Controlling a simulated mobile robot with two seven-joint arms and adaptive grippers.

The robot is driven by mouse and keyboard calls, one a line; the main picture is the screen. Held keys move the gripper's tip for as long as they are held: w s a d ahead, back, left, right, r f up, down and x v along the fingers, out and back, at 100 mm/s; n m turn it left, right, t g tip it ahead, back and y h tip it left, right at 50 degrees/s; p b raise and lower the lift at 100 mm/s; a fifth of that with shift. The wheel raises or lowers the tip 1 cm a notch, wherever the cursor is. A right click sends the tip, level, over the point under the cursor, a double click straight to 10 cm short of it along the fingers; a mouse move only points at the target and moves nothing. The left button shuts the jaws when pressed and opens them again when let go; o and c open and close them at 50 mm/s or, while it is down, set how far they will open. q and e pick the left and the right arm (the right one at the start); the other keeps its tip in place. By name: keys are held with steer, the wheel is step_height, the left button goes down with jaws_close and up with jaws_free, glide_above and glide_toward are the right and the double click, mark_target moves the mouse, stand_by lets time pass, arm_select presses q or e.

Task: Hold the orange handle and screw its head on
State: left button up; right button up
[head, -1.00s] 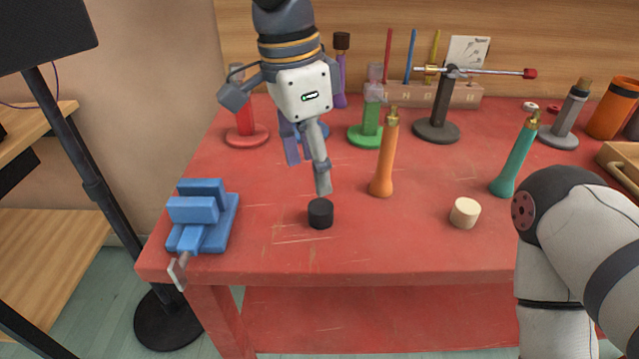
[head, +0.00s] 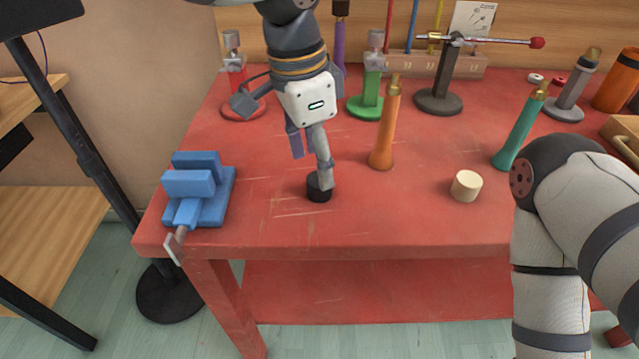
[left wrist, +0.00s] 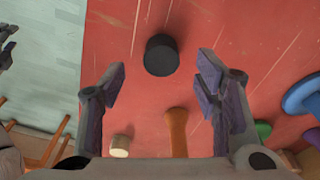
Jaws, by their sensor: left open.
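The orange handle (head: 386,128) stands upright on the red table with a brass tip on top; its orange shape also shows in the left wrist view (left wrist: 178,132). A black cylindrical head (head: 319,192) lies on the table left of it. A cream cylindrical head (head: 466,186) lies to its right. My left gripper (head: 313,170) is open, pointing down at the black head, one finger overlapping it. In the left wrist view the black head (left wrist: 161,58) shows between and just past the spread fingertips (left wrist: 163,72). My right gripper seems cut off at that view's left edge (left wrist: 5,45).
A blue vise (head: 200,190) sits at the table's left. A teal handle (head: 520,130) stands at the right near my right arm. Behind are a green stand (head: 366,108), a dark stand with a rod (head: 438,100) and a tool rack (head: 470,67). The front middle is clear.

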mark_target(315, 194)
arm_select(q)
steer(key=f, duration=0.5)
steer(key=shift+w+d, duration=0.25)
steer(key=shift+d, duration=0.15)
steer(key=c, duration=1.1)
